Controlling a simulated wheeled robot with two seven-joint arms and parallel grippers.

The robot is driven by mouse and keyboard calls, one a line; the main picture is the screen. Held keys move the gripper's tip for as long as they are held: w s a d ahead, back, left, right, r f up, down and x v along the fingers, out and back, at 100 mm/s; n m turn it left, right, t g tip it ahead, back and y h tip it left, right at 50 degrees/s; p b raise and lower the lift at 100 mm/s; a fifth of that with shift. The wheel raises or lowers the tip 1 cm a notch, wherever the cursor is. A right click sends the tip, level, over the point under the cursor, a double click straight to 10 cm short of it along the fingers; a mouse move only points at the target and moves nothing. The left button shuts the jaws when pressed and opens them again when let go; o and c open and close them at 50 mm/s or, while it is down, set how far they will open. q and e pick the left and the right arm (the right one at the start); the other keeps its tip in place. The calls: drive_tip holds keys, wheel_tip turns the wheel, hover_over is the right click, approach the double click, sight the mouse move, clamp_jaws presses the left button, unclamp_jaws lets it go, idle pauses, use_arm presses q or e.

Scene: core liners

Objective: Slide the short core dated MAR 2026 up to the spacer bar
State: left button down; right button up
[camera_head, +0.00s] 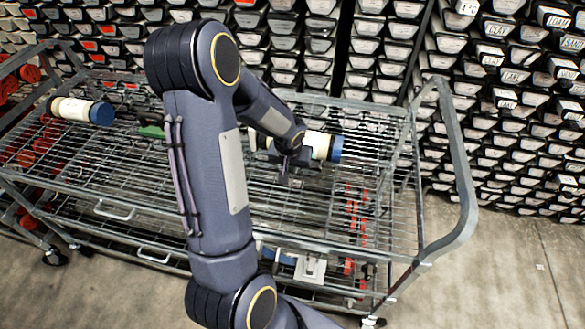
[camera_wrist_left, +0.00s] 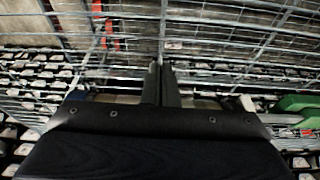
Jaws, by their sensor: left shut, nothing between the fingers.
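A short cream core with a blue end cap (camera_head: 322,146) lies on the cart's top wire shelf at its far right; my left arm hides its left part. A second cream core with a blue cap (camera_head: 75,109) lies at the far left of the shelf. No date can be read on either. My left gripper (camera_head: 285,178) is shut and empty, just in front of the right core; contact cannot be told. Its closed fingers (camera_wrist_left: 160,82) show in the left wrist view, with a cream surface (camera_wrist_left: 205,103) partly hidden behind them. I cannot clearly identify the spacer bar. My right gripper is out of view.
A green object (camera_head: 151,131) lies on the shelf left of my arm, and a green piece (camera_wrist_left: 296,103) shows in the left wrist view. The cart's raised rail (camera_head: 462,190) bounds the right side. Stacked core trays (camera_head: 510,60) stand behind. The front shelf area looks clear.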

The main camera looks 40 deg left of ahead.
use_arm(q)
drive_tip(key=shift+v, duration=0.8)
drive_tip(key=shift+w+a+r, duration=0.1)
drive_tip(key=shift+w+r, duration=0.1)
drive_tip(key=shift+r, duration=0.2)
drive_tip(key=s+d+r+m+t+h, duration=0.1)
drive_tip(key=s+d+r+t+h, duration=0.15)
drive_tip(key=s+d+r, duration=0.9)
drive_tip(key=s+d+r+m+h, duration=0.2)
drive_tip(key=s+d+r+h, duration=0.1)
drive_tip(key=s+d, duration=0.3)
drive_tip(key=shift+s+d+r+m, duration=0.2)
drive_tip(key=shift+s+d+m, duration=0.2)
